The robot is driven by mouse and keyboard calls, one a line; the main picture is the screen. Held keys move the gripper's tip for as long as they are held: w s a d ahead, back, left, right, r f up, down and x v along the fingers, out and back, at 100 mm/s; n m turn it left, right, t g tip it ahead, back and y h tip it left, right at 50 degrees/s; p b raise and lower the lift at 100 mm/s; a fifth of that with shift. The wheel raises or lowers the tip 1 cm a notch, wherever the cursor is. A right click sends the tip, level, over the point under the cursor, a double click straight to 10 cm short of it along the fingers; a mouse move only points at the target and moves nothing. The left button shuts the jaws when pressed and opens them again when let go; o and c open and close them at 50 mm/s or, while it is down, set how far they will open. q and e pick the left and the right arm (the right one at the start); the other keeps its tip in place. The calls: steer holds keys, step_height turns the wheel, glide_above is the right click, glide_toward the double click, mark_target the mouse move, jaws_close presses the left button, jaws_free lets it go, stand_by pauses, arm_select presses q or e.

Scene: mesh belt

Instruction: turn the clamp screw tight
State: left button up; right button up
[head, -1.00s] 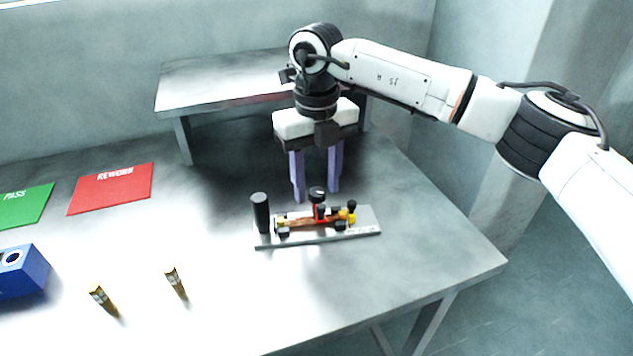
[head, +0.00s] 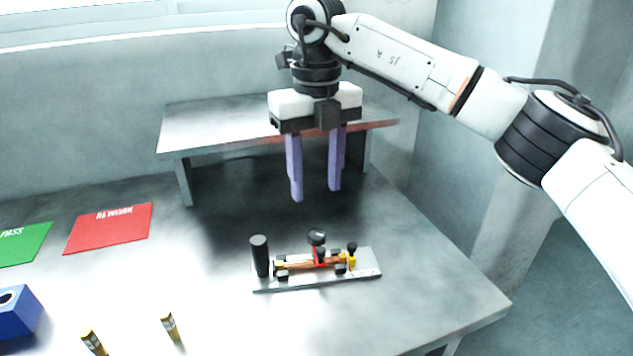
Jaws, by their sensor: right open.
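The clamp fixture is a light metal plate (head: 318,281) on the table. It carries a red clamp with a round black knob (head: 316,238) on top, which I take to be the clamp screw. A brown bar (head: 298,265) lies along the plate under the clamp. A black cylinder (head: 260,256) stands at the plate's left end. My right gripper (head: 316,193) is open and empty, with its two purple fingers pointing down. It hangs above and apart from the knob. My left gripper is not in view.
A raised metal shelf (head: 215,130) stands behind the gripper. A red REWORK mat (head: 108,228), a green PASS mat (head: 22,244) and a blue block (head: 18,312) are at the left. Two small brass-coloured cylinders (head: 170,326) stand in front. The table right of the plate is clear.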

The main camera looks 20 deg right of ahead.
mark_target(317, 234)
steer(key=s+d+f+n+t+y, duration=0.1)
steer(key=s+d+n+t+y, duration=0.25)
steer(key=n, duration=0.25)
steer(key=shift+h, duration=0.35)
steer(key=x, duration=0.3)
steer(key=p+x, duration=0.1)
steer(key=x, duration=0.6)
steer(key=shift+s+a+f, duration=0.15)
steer(key=shift+a, duration=0.15)
steer(key=c, duration=1)
